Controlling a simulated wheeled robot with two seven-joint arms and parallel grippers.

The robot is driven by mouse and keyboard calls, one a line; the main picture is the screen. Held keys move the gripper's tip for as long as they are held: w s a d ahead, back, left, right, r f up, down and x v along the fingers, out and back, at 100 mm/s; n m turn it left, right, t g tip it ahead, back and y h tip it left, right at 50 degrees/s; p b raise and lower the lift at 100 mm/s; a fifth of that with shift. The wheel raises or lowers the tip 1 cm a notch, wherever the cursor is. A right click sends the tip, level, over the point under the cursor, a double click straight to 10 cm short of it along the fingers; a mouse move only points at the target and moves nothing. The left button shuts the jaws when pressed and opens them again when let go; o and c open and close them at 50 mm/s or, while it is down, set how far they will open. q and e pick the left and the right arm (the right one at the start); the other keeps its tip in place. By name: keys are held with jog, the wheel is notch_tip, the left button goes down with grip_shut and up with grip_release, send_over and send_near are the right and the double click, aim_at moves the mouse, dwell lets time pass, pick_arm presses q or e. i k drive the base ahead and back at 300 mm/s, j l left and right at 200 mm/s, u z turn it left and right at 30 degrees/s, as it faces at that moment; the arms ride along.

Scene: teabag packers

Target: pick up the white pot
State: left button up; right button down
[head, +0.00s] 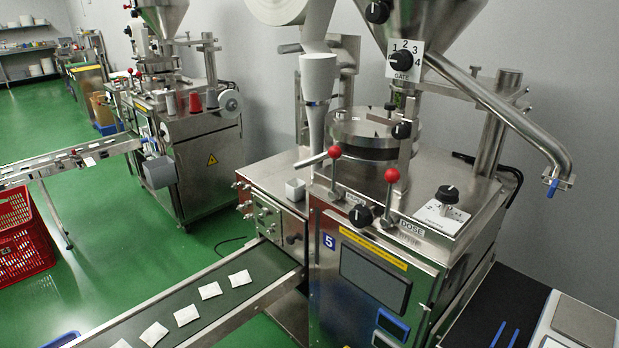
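A small white pot (295,189) stands upright on the steel ledge at the left front of the near packing machine (375,235). It is square-looking and open at the top, just left of a lever with a red knob (334,152). What is inside it is too small to tell. Neither of my grippers is in view.
Levers and a black dial (360,215) stand right of the pot. A conveyor (195,305) with several teabags runs below it. A scale (580,325) sits on a black surface at bottom right. A red crate (22,240) is at left.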

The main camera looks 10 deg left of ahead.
aim_at(295, 192)
jog(key=i+j, duration=0.1)
jog(key=i, duration=0.3)
jog(key=i+j, duration=0.15)
jog(key=i, duration=0.3)
jog(key=i+j+z, duration=0.1)
jog(key=i, duration=0.3)
